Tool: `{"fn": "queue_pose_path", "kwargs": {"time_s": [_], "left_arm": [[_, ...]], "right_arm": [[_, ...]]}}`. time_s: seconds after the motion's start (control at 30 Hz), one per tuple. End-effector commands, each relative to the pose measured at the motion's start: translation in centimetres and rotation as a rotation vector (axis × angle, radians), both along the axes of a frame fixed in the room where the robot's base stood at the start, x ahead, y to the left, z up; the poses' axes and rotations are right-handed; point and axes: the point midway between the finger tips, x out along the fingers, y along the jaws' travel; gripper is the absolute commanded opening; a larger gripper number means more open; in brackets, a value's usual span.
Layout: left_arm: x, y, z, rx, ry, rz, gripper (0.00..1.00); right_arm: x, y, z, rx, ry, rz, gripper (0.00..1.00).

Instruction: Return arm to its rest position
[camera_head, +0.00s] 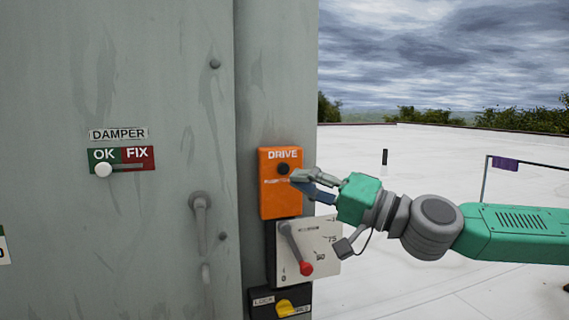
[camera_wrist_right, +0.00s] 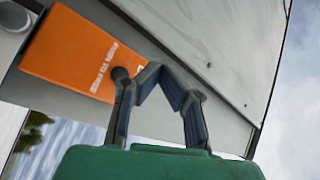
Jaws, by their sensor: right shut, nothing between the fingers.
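My right arm reaches in from the right in the head view. Its gripper (camera_head: 302,181) is at the face of the orange DRIVE box (camera_head: 281,203), over its lower label. The gripper is shut and empty. In the right wrist view my right gripper (camera_wrist_right: 168,75) shows its two dark fingers bent inward, with the orange box (camera_wrist_right: 70,50) behind and to the left. A dark round knob on the box shows beside the left finger. I cannot tell whether the fingers touch the box. My left gripper is not in view.
Below the DRIVE box is a grey dial plate (camera_head: 322,238) with a red-tipped lever (camera_head: 304,267). Under it is a black LOCK box with a yellow knob (camera_head: 286,307). The grey cabinet door (camera_head: 160,240) has a handle (camera_head: 200,215) and a DAMPER slider (camera_head: 104,170). Open roof lies right.

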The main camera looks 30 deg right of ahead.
Motion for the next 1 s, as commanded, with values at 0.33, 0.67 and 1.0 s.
{"fn": "queue_pose_path", "kwargs": {"time_s": [0.33, 0.67, 1.0], "left_arm": [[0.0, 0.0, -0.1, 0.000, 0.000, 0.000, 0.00], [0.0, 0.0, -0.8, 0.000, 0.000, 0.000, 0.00], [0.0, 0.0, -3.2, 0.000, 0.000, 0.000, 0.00]], "right_arm": [[0.0, 0.0, -0.1, 0.000, 0.000, 0.000, 0.00], [0.9, 3.9, -6.1, -0.066, 0.131, 0.060, 0.00], [-3.1, 12.9, -29.8, -0.350, 0.612, 0.216, 0.00]]}}
